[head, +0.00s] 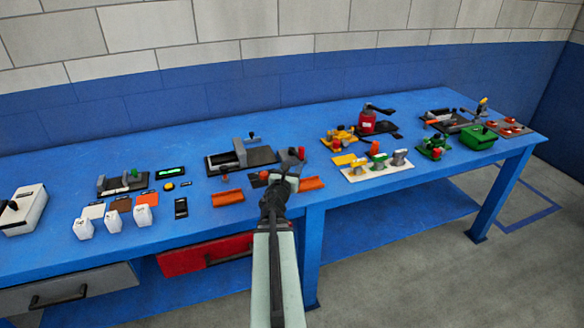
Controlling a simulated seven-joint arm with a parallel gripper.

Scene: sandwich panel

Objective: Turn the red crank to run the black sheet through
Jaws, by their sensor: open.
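My gripper (285,178) is over the middle of the blue table, in front of a small grey device (287,156). The jaws are small in view, and I see nothing held between them. A small red part (301,152), which looks like the red crank's knob, stands at the right of the grey device, just beyond my gripper. I cannot tell whether they touch. An orange tray (228,197) lies left of my gripper and another orange tray (312,183) lies right of it. A dark flat piece (256,181) beside my gripper may be the black sheet; my gripper and arm partly hide this area.
A black base with a grey bar (240,151) sits behind and left. A white board with handles (375,165), a red cylinder (367,122) and a green box (477,137) are right.

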